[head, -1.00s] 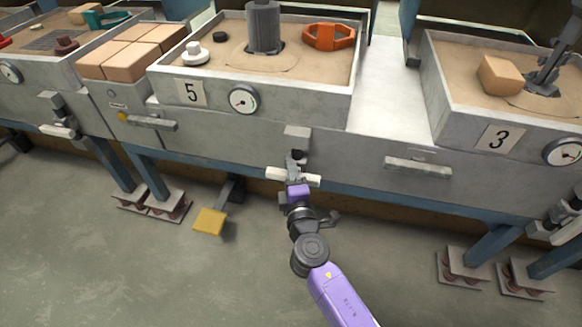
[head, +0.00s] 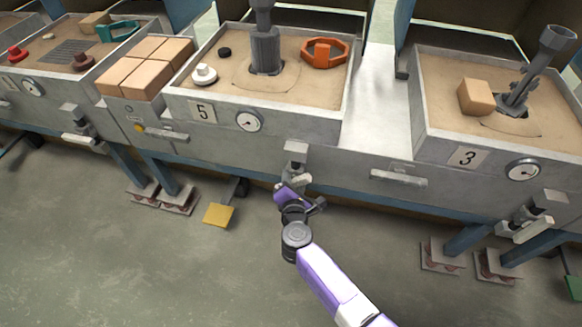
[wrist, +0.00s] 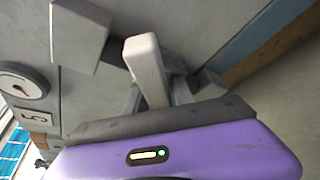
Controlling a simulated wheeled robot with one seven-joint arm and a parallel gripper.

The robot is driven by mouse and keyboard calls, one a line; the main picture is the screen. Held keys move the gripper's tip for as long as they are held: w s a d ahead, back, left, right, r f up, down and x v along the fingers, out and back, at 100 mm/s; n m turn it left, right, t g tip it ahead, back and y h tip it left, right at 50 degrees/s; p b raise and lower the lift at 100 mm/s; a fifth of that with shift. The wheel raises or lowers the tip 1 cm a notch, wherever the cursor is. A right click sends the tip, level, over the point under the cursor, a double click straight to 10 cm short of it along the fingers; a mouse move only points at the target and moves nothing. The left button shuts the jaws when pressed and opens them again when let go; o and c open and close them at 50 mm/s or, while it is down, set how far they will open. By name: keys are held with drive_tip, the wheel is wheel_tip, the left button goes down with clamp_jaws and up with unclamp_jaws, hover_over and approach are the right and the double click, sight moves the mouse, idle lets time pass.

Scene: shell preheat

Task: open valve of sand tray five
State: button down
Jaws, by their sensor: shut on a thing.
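Sand tray five (head: 182,112) is a grey metal box with a "5" plate (head: 204,112) and a round gauge (head: 249,121). Its valve hangs below the front edge, under a small grey block. The pale valve handle (head: 298,180) is partly hidden by my gripper in the head view. In the wrist view, the pale handle (wrist: 147,68) runs down behind the dark edge of my gripper. My gripper (head: 286,191) is shut on this handle, reaching up from below and in front. The fingertips and the valve stem are largely hidden.
A yellow pedal (head: 218,215) is near the floor left of my arm. Tray three (head: 440,138), with its own valve (head: 525,228), stands at right; a drawer-like handle (head: 398,178) is between. Blue legs (head: 128,163) stand below. The floor in front is open.

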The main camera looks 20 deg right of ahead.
drive_tip(key=n+g+h+p, duration=0.1)
drive_tip(key=n+p, duration=0.2)
drive_tip(key=p, duration=0.1)
drive_tip(key=shift+s+d+g, duration=0.1)
drive_tip(key=shift+s+g, duration=0.05)
drive_tip(key=shift+g, duration=0.25)
drive_tip(key=n+h+p, duration=0.1)
drive_tip(key=n+g, duration=0.1)
drive_tip(key=n, duration=0.1)
drive_tip(key=shift+s+d+f+h+p, duration=0.15)
drive_tip(key=shift+d+f+h+p, duration=0.05)
drive_tip(key=shift+h+p, duration=0.2)
drive_tip(key=c, duration=1.2)
unclamp_jaws()
drive_tip(key=shift+c, duration=0.2)
drive_tip(key=p+v, duration=0.3)
drive_tip(key=v, duration=0.4)
drive_tip(key=shift+s+a+r, duration=0.15)
drive_tip(key=shift+s+a, duration=0.1)
drive_tip(key=shift+a, duration=0.05)
